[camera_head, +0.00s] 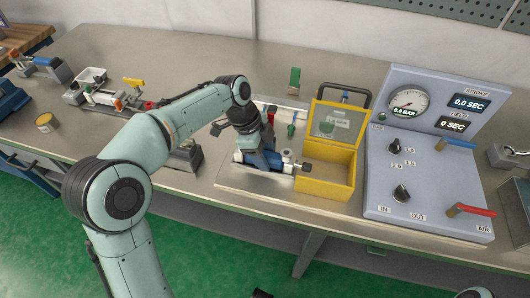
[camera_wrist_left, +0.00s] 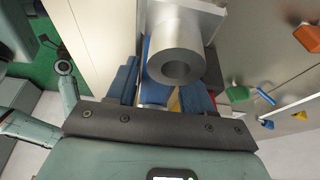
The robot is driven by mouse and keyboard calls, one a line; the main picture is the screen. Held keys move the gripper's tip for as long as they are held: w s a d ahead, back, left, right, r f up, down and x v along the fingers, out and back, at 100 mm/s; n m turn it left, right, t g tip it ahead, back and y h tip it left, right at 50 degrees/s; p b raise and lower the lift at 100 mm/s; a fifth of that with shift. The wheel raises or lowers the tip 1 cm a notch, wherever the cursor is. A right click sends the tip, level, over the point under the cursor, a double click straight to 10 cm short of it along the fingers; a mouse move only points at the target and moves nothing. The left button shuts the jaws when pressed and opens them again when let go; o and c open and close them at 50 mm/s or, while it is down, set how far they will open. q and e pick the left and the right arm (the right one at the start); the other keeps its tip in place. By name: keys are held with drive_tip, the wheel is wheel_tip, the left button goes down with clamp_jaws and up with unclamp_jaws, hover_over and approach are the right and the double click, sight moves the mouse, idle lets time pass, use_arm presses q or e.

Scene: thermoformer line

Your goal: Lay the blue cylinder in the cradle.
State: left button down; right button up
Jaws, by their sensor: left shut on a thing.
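The blue cylinder (camera_head: 270,161) lies roughly level over a pale plate (camera_head: 229,177) at the middle of the bench in the head view, with a dark rod end toward the right. My left gripper (camera_head: 258,158) comes down over it from above and is shut on it. In the left wrist view a grey metal end with a round bore (camera_wrist_left: 178,62) is close in front of the blue fingers (camera_wrist_left: 160,95). My gripper and the cylinder hide what is directly beneath, so I cannot make out the cradle or whether the cylinder touches it. My right gripper is not clearly in view.
An open yellow box (camera_head: 327,190) with a raised lid stands just right of the cylinder. A grey control panel (camera_head: 430,185) with a gauge and levers is farther right. A green-handled clamp (camera_head: 294,78) stands behind.

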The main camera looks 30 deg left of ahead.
use_arm(q)
drive_tip(key=shift+r, duration=0.15)
drive_tip(key=shift+r+p, duration=0.6)
drive_tip(key=shift+p, duration=0.1)
idle(1.5)
drive_tip(key=shift+f+b, duration=0.4)
drive_tip(key=shift+f, duration=0.4)
drive_tip(key=shift+r, duration=0.2)
drive_tip(key=shift+r+p, duration=0.6)
drive_tip(key=shift+p, duration=0.1)
idle(1.5)
drive_tip(key=shift+f+b, duration=0.35)
drive_tip(key=shift+f, duration=0.35)
